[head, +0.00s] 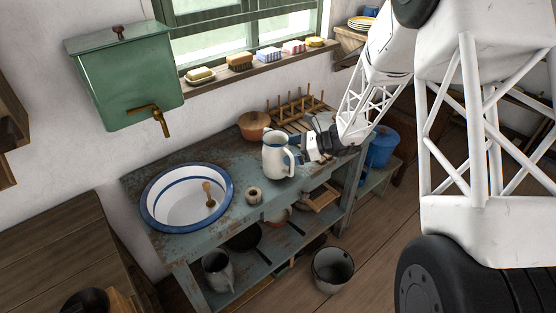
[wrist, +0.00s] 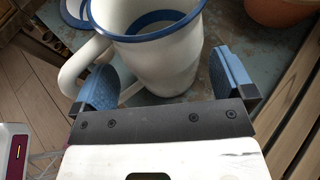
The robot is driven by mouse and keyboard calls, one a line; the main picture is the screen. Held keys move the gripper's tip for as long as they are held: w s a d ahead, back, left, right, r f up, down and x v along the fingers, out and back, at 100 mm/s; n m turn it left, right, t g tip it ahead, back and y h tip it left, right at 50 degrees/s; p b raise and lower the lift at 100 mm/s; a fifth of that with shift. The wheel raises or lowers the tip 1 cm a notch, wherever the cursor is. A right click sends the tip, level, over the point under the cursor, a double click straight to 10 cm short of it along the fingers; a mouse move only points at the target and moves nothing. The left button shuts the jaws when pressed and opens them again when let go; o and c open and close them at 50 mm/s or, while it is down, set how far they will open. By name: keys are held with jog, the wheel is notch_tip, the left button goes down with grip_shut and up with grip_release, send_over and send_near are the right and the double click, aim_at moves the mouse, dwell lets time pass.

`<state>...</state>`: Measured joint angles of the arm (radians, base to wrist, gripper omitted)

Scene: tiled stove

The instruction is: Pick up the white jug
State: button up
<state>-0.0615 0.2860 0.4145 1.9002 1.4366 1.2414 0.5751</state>
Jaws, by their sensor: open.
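The white jug (head: 274,158) with a blue rim stands upright on the worn blue-grey bench (head: 265,195), right of the basin. In the wrist view the jug (wrist: 165,55) fills the upper middle, its handle on the left. My gripper (head: 303,152) is at the jug's right, handle side in the head view. In the wrist view my gripper (wrist: 165,82) is open, with one blue fingertip on each side of the jug's lower body. The left fingertip overlaps the handle; I cannot tell whether it touches. The right fingertip shows a gap to the jug.
A bucket (head: 333,270) is on the floor.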

aim_at(283, 152)
jog(key=shift+x, duration=1.55)
jog(key=shift+c, duration=0.3)
jog(key=c, duration=0.7)
jog(key=shift+r, duration=0.2)
notch_tip(283, 152, up, 18)
jog(key=shift+f, duration=0.1)
